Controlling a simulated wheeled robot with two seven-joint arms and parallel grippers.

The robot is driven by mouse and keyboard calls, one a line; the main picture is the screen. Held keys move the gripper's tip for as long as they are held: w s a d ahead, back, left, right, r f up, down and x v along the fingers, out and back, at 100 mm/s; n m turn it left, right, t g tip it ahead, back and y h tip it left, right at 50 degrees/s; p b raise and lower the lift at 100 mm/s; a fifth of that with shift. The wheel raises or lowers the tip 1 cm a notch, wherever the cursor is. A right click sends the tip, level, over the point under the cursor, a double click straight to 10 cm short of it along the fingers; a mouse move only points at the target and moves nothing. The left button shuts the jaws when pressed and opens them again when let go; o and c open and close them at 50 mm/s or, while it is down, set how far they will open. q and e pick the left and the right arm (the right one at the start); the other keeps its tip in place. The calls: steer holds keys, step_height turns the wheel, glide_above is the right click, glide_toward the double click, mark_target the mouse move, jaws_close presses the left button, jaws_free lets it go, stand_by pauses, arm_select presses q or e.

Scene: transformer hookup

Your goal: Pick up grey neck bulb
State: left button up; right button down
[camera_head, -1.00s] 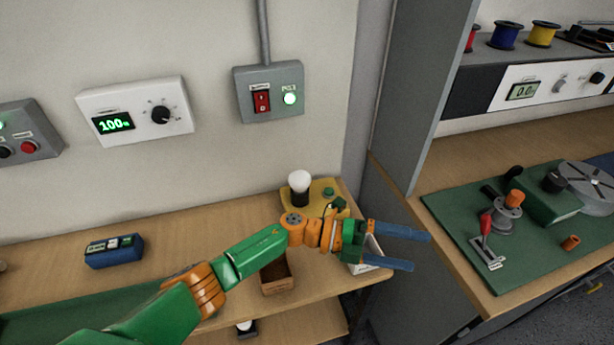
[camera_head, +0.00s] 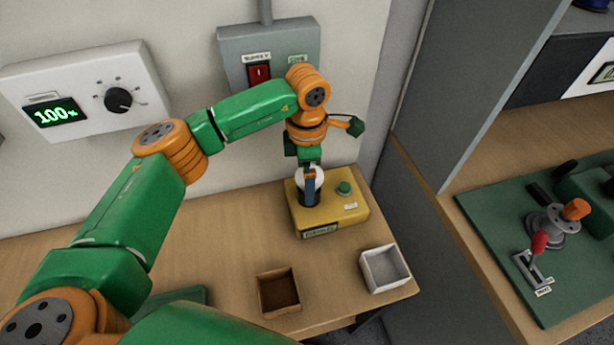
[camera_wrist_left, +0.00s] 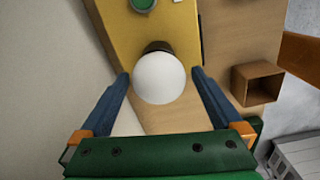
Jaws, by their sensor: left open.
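The bulb (camera_head: 321,177) is a white globe in a dark socket on the yellow tester box (camera_head: 348,208). Its neck is mostly hidden, so I cannot tell that it is grey. In the left wrist view the white globe (camera_wrist_left: 159,78) sits between the two blue fingers, with the dark socket just behind it. My left gripper (camera_head: 311,182) points down over the bulb and is open around the globe. It also shows in the left wrist view (camera_wrist_left: 161,84), with small gaps beside the globe. My right gripper is not in view.
A brown open box (camera_head: 279,291) and a white open box (camera_head: 385,268) stand in front of the tester. A green button (camera_head: 343,188) is on the tester. The wall supply box (camera_head: 270,55) is close behind my arm. A grey cabinet panel (camera_head: 405,200) stands to the right.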

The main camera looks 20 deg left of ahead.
arm_select(q)
step_height(320, 180, down, 4)
steer(key=shift+w+d+f+p, duration=0.15)
steer(key=shift+f+p, duration=0.05)
steer(key=shift+p, duration=0.35)
steer(key=c, duration=1.3)
steer(key=shift+c, duration=0.2)
steer(key=shift+r, duration=0.15)
